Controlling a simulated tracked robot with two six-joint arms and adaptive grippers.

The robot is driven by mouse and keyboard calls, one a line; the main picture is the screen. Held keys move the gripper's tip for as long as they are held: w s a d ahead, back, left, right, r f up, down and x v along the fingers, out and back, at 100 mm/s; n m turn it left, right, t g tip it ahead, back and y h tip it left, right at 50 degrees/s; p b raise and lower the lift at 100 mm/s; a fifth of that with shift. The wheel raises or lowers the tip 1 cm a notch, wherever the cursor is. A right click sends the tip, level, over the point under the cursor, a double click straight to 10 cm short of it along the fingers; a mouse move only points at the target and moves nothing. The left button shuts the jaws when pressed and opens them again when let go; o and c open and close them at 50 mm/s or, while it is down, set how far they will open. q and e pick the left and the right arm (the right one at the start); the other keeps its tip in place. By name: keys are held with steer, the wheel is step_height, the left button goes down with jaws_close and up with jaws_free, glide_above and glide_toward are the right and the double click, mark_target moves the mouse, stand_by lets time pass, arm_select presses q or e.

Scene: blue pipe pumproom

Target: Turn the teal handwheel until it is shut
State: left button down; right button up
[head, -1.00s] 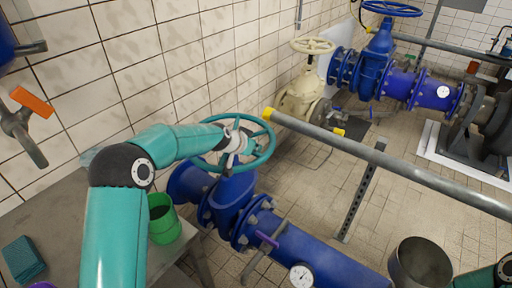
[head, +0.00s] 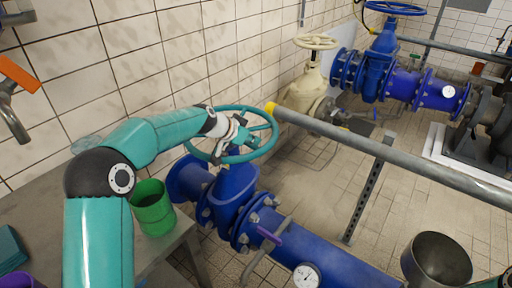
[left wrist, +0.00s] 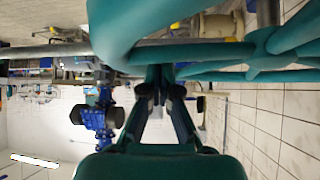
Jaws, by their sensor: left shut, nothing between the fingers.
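The teal handwheel (head: 273,128) sits on top of the blue valve (head: 232,192) in the middle of the head view. My left gripper (head: 246,140) is over the wheel, within its rim in the picture, and hides part of the hub and spokes. Its fingers are shut with nothing between them. In the left wrist view the fingertips (left wrist: 160,72) come together close below the teal rim (left wrist: 140,25), and the wheel's spokes (left wrist: 268,42) show at right. I cannot tell whether the fingers touch the wheel. My right gripper is not in view.
A grey pipe with a yellow end (head: 385,157) runs past the wheel's right side. A green container (head: 152,210) stands on the grey table (head: 55,205) at left. The tiled wall (head: 150,60) is close behind. A cream valve (head: 305,95) stands farther back.

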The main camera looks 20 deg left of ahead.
arm_select(q)
steer(key=s+m+b, duration=0.1)
steer(key=a+f+m+h+b, duration=0.1)
steer(key=b, duration=0.1)
steer(key=shift+s+a+g, duration=0.15)
steer(key=shift+s+g, duration=0.2)
steer(key=shift+g, duration=0.05)
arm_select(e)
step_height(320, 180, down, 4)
arm_select(q)
steer(key=s+a+m+g+h+p, duration=0.2)
steer(key=s+a+m+g+p, duration=0.1)
steer(key=a, duration=0.3)
steer(key=shift+s+r+m+h+p, duration=0.3)
steer(key=shift+s+m+p, duration=0.25)
steer(key=shift+m, duration=0.35)
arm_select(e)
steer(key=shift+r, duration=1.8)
arm_select(q)
steer(key=shift+a, duration=0.1)
steer(key=shift+w, duration=0.1)
